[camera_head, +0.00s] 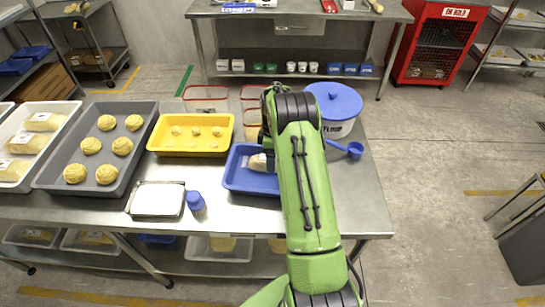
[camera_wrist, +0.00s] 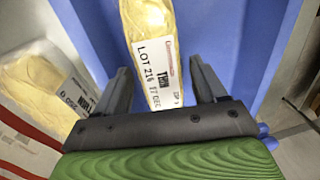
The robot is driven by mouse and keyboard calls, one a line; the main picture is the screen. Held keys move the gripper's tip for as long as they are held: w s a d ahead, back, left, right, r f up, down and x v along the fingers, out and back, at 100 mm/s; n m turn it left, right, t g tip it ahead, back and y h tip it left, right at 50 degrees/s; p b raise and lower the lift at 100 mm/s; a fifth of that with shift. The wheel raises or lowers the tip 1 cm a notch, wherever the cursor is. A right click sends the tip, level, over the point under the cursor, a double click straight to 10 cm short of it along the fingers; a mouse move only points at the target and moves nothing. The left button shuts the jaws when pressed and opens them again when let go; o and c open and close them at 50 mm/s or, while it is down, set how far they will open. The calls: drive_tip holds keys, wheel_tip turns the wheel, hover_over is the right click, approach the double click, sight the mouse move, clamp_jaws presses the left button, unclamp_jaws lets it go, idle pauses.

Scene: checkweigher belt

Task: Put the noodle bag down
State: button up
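The noodle bag is a clear pack of pale yellow noodles with a white printed label. In the wrist view the noodle bag (camera_wrist: 155,60) lies over the blue tray, its labelled end between my two fingers. A narrow gap shows on each side of it, so my gripper (camera_wrist: 163,85) looks open around it. In the head view the bag (camera_head: 258,162) shows partly in the blue tray (camera_head: 240,186), beside my arm, which hides the rest and the fingers. I cannot tell from this whether its whole underside rests on the tray floor.
A second labelled bag (camera_wrist: 48,92) lies left in the wrist view. A yellow tray (camera_head: 190,150) and grey tray (camera_head: 53,177) with noodle nests stand left. A scale-like plate (camera_head: 157,199) and blue-capped bottle (camera_head: 195,202) stand in front.

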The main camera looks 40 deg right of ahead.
wheel_tip(320, 180, up, 14)
drive_tip(key=w+f+p, duration=0.1)
drive_tip(key=p, duration=0.1)
drive_tip(key=s+a+r+m+t+h, duration=0.1)
drive_tip(key=s+a+r+m+t, duration=0.3)
drive_tip(key=a+r, duration=0.75)
drive_tip(key=s+a+r+m, duration=0.1)
drive_tip(key=s+a+r, duration=0.25)
drive_tip(key=s, duration=0.25)
drive_tip(key=s+a+r+m, duration=0.1)
drive_tip(key=s+a+r, duration=0.1)
drive_tip(key=s+r, duration=0.25)
drive_tip(key=s+a+f+m+t, duration=0.1)
drive_tip(key=s+a+f, duration=0.1)
drive_tip(key=s, duration=0.5)
drive_tip(key=s+a+f+m+t, duration=0.1)
drive_tip(key=s+a+f+m, duration=0.1)
drive_tip(key=s, duration=0.5)
drive_tip(key=shift+a+f, duration=0.15)
drive_tip(key=shift+a, duration=0.45)
drive_tip(key=shift+s, duration=0.15)
